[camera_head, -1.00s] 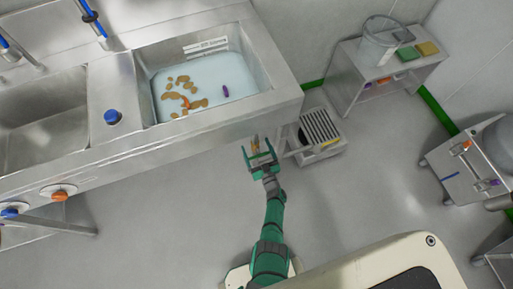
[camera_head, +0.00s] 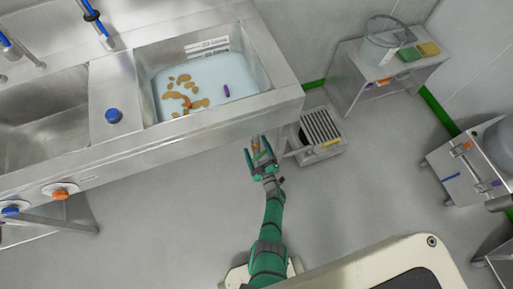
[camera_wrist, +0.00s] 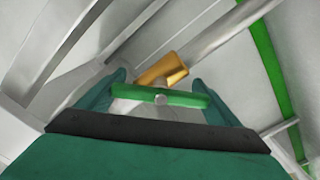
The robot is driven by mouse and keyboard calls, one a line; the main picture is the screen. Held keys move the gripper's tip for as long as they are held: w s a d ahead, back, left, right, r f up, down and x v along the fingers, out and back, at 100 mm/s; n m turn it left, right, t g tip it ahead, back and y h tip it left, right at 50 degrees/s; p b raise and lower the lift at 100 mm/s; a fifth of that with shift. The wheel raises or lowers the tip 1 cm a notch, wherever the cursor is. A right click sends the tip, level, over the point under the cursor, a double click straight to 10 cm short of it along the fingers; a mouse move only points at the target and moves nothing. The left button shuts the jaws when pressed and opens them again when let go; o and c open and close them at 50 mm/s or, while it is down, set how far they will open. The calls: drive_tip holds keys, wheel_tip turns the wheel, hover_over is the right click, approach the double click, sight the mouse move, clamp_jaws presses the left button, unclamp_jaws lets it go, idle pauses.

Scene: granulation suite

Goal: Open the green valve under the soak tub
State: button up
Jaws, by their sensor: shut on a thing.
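The soak tub (camera_head: 266,104) is the right-hand steel basin in the head view, with liquid and brown pieces in it. My gripper (camera_head: 258,148) is beneath its front edge. In the wrist view the green valve handle (camera_wrist: 180,98) is a flat bar with a round pin at its middle. It lies across between my two fingers, and my gripper is shut on it. A brass-coloured valve part (camera_wrist: 163,70) shows just beyond the handle, set at a slant to it. In the head view the handle is hard to tell from my green fingers.
A low stand with a slatted grate (camera_head: 321,126) is close to the right of my gripper. A steel table (camera_head: 345,84) with a clear bucket (camera_head: 378,45) stands at the back right. A blue knob (camera_head: 113,116) sits between the basins. The floor in front is clear.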

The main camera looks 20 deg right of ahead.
drive_tip(key=n, duration=0.3)
drive_tip(key=shift+a+f+n, duration=0.1)
drive_tip(key=shift+f+n, duration=0.05)
drive_tip(key=shift+n, duration=0.25)
drive_tip(key=n, duration=0.5)
drive_tip(key=shift+f+n, duration=0.2)
drive_tip(key=shift+n, duration=0.1)
drive_tip(key=o, duration=0.9)
drive_tip(key=shift+s, duration=0.1)
drive_tip(key=s, duration=1)
drive_tip(key=shift+s+d, duration=0.2)
drive_tip(key=shift+s, duration=0.05)
